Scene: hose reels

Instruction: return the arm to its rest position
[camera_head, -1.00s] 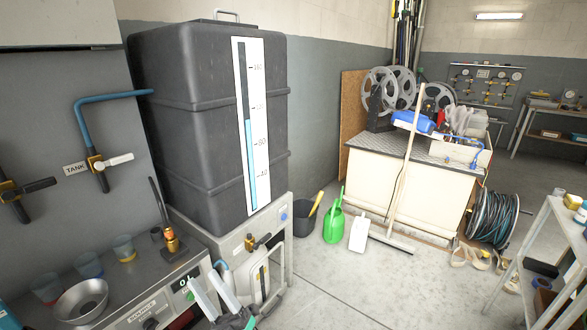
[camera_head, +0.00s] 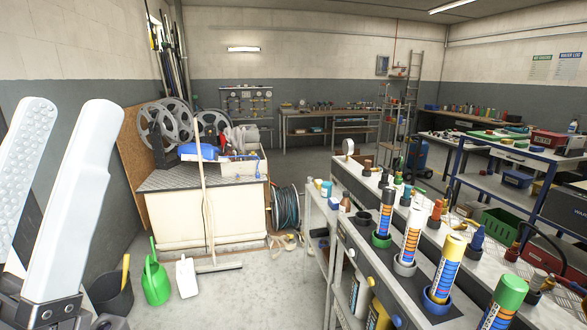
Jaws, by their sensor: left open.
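My left gripper (camera_head: 62,165) is large and close at the left edge of the head view. Its two white fingers point upward and stand apart with nothing between them. It is clear of the objects behind it. My right gripper does not show.
A rack (camera_head: 372,268) of coloured tubes fills the right foreground. Bare floor (camera_head: 255,290) lies between them.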

